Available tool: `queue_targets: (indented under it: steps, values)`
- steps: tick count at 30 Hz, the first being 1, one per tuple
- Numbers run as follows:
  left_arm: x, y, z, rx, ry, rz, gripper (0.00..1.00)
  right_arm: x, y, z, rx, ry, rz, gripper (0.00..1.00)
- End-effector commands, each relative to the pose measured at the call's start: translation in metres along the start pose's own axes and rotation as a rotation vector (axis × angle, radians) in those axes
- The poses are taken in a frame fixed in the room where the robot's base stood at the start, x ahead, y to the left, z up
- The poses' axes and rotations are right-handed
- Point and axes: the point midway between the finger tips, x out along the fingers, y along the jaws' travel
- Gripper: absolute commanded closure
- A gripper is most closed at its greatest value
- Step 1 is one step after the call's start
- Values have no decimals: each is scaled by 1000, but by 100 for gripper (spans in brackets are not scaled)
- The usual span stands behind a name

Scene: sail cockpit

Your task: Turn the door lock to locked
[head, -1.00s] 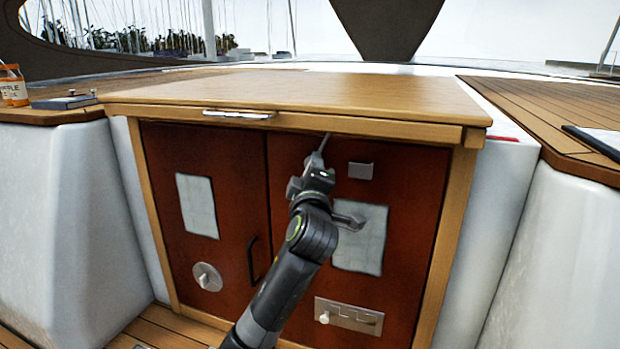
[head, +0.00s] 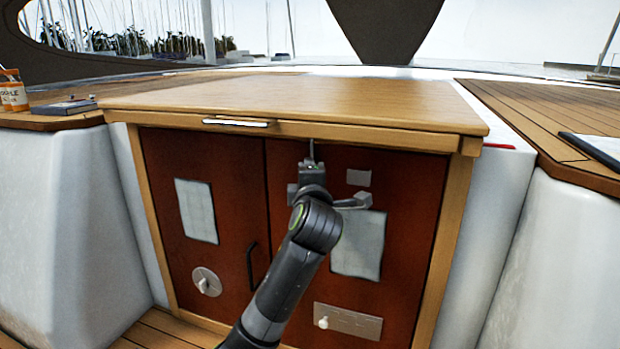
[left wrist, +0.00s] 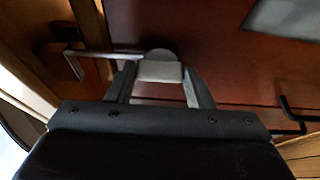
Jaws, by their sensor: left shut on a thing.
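The door lock shows in the left wrist view as a grey turn piece (left wrist: 160,72) with a rounded plate behind it, on the red-brown right door (head: 400,200). A thin metal rod (left wrist: 105,54) runs from it to a small bracket (left wrist: 72,65) at the wooden frame. In the head view the rod (head: 312,150) stands nearly upright just under the top edge. My left gripper (head: 312,172) is at the upper inner part of this door, its fingers (left wrist: 160,80) shut on the turn piece. The gripper hides most of the lock in the head view. My right gripper is not in view.
The left door (head: 155,190) carries a dark handle (head: 251,262) and a round plate with a knob (head: 207,282). A metal latch plate (head: 348,321) is low on the right door. The wooden top (head: 290,98) overhangs the doors.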

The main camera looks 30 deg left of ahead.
Motion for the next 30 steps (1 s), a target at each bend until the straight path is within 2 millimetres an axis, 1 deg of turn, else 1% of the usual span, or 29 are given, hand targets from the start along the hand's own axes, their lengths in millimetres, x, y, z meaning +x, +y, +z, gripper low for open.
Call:
queue_targets:
  steps: [8,9,13,23,26,30]
  values:
    - [0,0,0,-5,0,-2,94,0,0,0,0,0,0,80]
    - [0,0,0,-5,-1,-2,48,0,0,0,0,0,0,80]
    - [0,0,0,-4,-1,-1,31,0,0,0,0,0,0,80]
    - [-2,0,0,-3,-2,0,31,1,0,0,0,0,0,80]
    - [-10,-1,1,-3,-4,1,31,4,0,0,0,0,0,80]
    - [-32,-3,1,-8,-5,0,31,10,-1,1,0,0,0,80]
